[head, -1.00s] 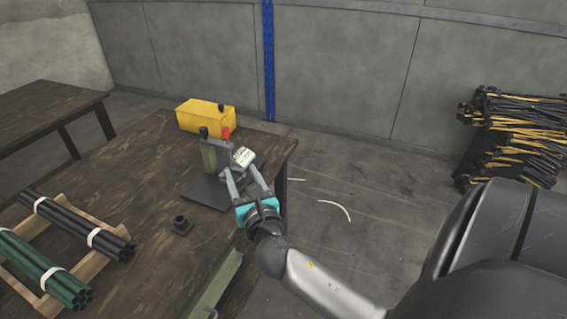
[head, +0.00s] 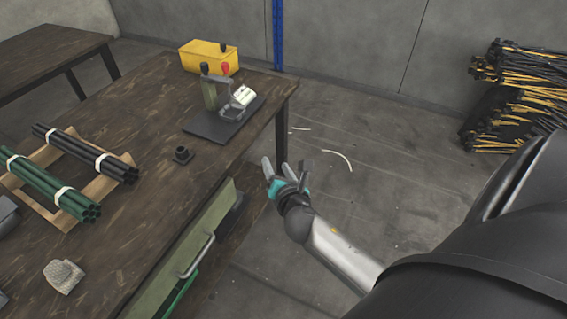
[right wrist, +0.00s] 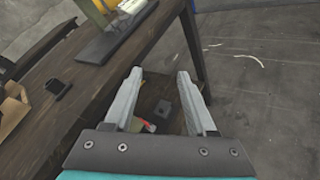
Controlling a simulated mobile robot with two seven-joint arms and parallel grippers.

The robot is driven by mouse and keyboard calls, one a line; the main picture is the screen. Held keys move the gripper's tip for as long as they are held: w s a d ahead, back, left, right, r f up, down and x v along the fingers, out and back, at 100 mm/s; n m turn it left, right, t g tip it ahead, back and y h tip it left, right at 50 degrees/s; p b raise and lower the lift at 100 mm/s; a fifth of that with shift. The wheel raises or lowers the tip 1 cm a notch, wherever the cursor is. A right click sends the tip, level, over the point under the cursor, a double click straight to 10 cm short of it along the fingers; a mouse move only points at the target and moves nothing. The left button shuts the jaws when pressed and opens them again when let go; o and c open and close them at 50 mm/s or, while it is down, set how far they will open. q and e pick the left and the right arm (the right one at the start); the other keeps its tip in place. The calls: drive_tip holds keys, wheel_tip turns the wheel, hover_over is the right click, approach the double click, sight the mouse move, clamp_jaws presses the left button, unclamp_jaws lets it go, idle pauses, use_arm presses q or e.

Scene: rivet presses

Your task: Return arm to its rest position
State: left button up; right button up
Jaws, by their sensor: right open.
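My right gripper (head: 283,170) is open and empty, out past the table's right edge and over the floor in the head view. Its two grey fingers (right wrist: 160,90) stand wide apart in the right wrist view, with nothing between the tips. The rivet press (head: 222,98) stands on its dark base plate near the table's far right corner, apart from the gripper. Part of its base also shows at the top of the right wrist view (right wrist: 98,46). My left gripper is not in view.
A yellow box (head: 208,58), a small dark block (head: 182,155), black tubes (head: 85,150) and green tubes (head: 45,188) lie on top. Stacked black-and-yellow items (head: 515,95) stand far right.

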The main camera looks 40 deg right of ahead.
drive_tip(key=shift+s+f, duration=0.1)
idle(0.5)
drive_tip(key=s+a+f+m+g+y, duration=0.25)
drive_tip(key=s+f+m, duration=0.4)
drive_tip(key=f, duration=0.55)
drive_tip(key=s+a+f+m+g+y, duration=0.1)
drive_tip(key=s+f+m+g, duration=0.5)
drive_tip(key=f, duration=0.7)
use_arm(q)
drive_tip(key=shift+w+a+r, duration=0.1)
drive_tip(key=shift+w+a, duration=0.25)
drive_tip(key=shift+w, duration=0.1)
use_arm(e)
drive_tip(key=s+a+f+m+g, duration=0.1)
drive_tip(key=s+f+m, duration=0.2)
drive_tip(key=s, duration=0.4)
drive_tip(key=s+a+f+m+y, duration=0.1)
drive_tip(key=s+f+m, duration=0.3)
drive_tip(key=s, duration=0.3)
drive_tip(key=s+a+f+m+g, duration=0.1)
drive_tip(key=s+f+m, duration=0.3)
drive_tip(key=s, duration=0.3)
drive_tip(key=shift+s+g, duration=0.3)
drive_tip(key=shift+g, duration=0.05)
